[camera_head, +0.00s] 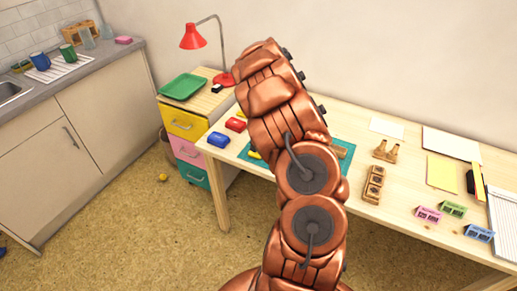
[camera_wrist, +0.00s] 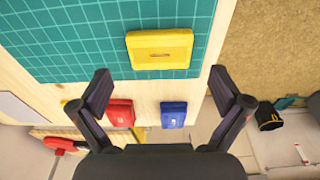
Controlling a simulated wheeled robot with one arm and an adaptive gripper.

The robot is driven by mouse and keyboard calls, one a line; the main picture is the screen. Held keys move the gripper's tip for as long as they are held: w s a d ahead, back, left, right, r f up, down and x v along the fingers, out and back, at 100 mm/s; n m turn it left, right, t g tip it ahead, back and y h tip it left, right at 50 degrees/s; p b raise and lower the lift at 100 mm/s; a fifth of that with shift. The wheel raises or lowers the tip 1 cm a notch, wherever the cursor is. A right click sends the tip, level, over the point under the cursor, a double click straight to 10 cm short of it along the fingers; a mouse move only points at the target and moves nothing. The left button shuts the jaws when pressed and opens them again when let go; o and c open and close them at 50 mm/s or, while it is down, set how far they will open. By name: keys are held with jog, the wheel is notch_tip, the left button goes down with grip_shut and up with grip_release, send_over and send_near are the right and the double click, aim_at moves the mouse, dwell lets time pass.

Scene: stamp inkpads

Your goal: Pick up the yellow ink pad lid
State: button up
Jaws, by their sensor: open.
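The yellow ink pad lid (camera_wrist: 160,50) is a flat yellow rectangle with a raised or inset panel. It lies near the edge of the green cutting mat (camera_wrist: 90,38) in the wrist view. I cannot tell whether a pad base is under it. In the head view only a sliver of yellow (camera_head: 254,155) shows beside my arm. My gripper (camera_wrist: 160,92) is open and empty, its two fingers spread apart, with the lid ahead of and between them in the picture. In the head view my arm hides the gripper.
A red ink pad (camera_head: 236,124) and a blue ink pad (camera_head: 218,139) sit left of the mat on the wooden table (camera_head: 420,215). A red lamp (camera_head: 193,38) and green tray (camera_head: 184,86) stand behind. Wooden stamp holders (camera_head: 374,184) and colored boxes (camera_head: 453,209) are to the right.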

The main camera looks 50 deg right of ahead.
jog(key=shift+w+f+p, duration=0.2)
jog(key=shift+f+p, duration=0.4)
jog(key=shift+f, duration=1.3)
jog(key=shift+c, duration=0.2)
jog(key=c, duration=0.7)
